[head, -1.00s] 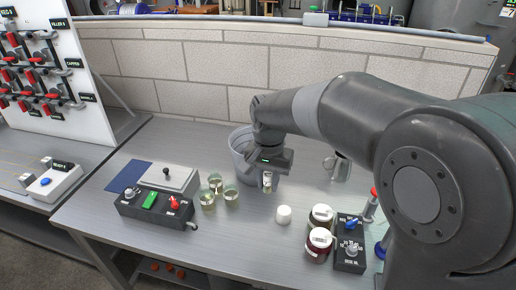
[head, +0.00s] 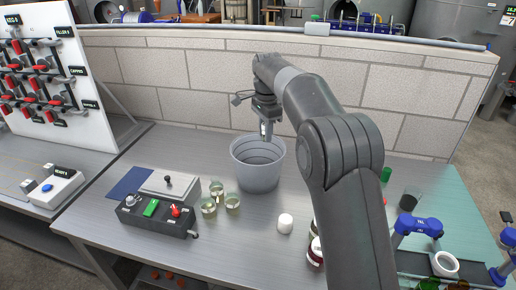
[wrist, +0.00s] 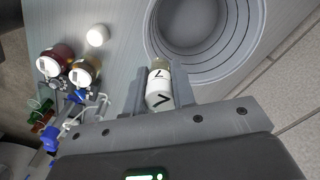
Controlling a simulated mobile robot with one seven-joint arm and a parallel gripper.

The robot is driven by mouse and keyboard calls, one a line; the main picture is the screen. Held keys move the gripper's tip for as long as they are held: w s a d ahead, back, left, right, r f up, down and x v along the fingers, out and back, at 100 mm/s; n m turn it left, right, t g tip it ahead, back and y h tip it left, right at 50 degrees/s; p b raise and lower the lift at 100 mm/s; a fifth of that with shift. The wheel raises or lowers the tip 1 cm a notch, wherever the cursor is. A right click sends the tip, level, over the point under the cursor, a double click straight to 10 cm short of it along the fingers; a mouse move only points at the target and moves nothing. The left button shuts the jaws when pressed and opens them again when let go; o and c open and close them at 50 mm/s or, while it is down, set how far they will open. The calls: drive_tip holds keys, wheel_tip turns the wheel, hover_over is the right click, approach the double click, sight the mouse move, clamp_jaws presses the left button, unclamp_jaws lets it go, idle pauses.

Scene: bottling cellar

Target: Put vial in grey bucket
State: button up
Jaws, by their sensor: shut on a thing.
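The vial (wrist: 159,88) is a small clear piece with a white label carrying black marks. In the wrist view my gripper (wrist: 160,80) is shut on it, one finger on each side. The grey bucket (head: 258,172) stands on the bench in the head view, open at the top. My gripper (head: 266,138) is raised near the bucket's rim, with the vial pointing down. In the wrist view the ringed inside of the bucket (wrist: 245,62) lies just beyond the vial, to the right. The vial's tip overlaps the rim there; I cannot tell how far over the opening it is.
Several small glass cups (head: 232,201) stand left of the bucket, beside a black switch box (head: 155,214). A white cap-like piece (head: 285,223) sits in front. Dark jars (wrist: 58,60) are partly hidden by my arm in the head view. A block wall (head: 200,90) runs behind.

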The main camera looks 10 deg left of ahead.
drive_tip(key=w+a+f+m, duration=0.1)
drive_tip(key=w+f+m, duration=0.1)
drive_tip(key=w+m, duration=0.3)
drive_tip(key=shift+n, duration=0.6)
drive_tip(key=f, duration=1.4)
drive_tip(key=w+f, duration=0.1)
drive_tip(key=f, duration=0.6)
drive_tip(key=shift+w, duration=0.1)
drive_tip(key=shift+f, duration=0.1)
drive_tip(key=o, duration=1)
wheel_tip(320, 180, up, 12)
drive_tip(key=shift+r, duration=0.2)
